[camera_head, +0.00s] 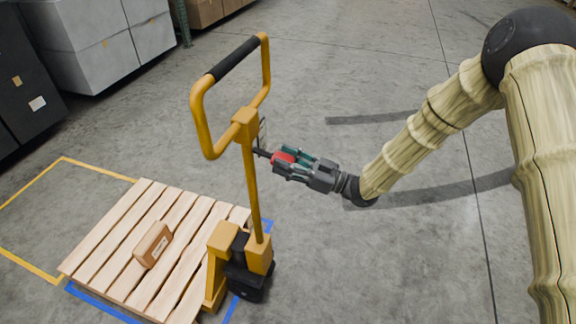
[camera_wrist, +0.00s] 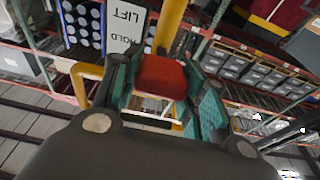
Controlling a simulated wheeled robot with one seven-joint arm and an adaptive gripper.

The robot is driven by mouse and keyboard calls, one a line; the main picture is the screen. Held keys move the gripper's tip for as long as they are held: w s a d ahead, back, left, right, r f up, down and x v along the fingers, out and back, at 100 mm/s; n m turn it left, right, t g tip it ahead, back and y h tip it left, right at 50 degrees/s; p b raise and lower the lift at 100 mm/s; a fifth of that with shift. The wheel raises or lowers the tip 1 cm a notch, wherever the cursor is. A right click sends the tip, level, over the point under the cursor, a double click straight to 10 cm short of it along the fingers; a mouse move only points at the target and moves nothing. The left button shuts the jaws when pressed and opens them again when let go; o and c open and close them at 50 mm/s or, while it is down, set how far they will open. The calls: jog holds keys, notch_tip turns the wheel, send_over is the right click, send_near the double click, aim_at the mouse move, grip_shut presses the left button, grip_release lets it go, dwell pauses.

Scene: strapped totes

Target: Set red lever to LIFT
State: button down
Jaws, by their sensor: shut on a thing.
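The yellow pallet jack's upright shaft (camera_head: 252,190) stands in the middle left of the head view. A dark lever with a red knob (camera_head: 285,157) sticks out to the right from the shaft's upper part. My gripper (camera_head: 281,160) is shut on the red knob from the right. In the wrist view the red knob (camera_wrist: 160,77) sits between the green-sided fingers. I cannot tell which mark the lever lines up with.
The jack's looped handle (camera_head: 200,118) rises left of the lever. A wooden pallet (camera_head: 110,235) with a small brown carton (camera_head: 153,244) lies at lower left. Grey crates (camera_head: 95,40) stand at the back left. The floor to the right is clear.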

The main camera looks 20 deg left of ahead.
jog(key=shift+a+f+y+b, duration=0.1)
jog(key=shift+f+y+b, duration=0.6)
jog(key=shift+b, duration=0.5)
jog(key=shift+a+f+b, duration=0.1)
jog(key=shift+f+b, duration=0.15)
jog(key=shift+b, duration=0.3)
jog(key=shift+f, duration=0.1)
jog(key=c, duration=0.8)
grip_release()
jog(key=shift+a, duration=0.1)
jog(key=v, duration=1.2)
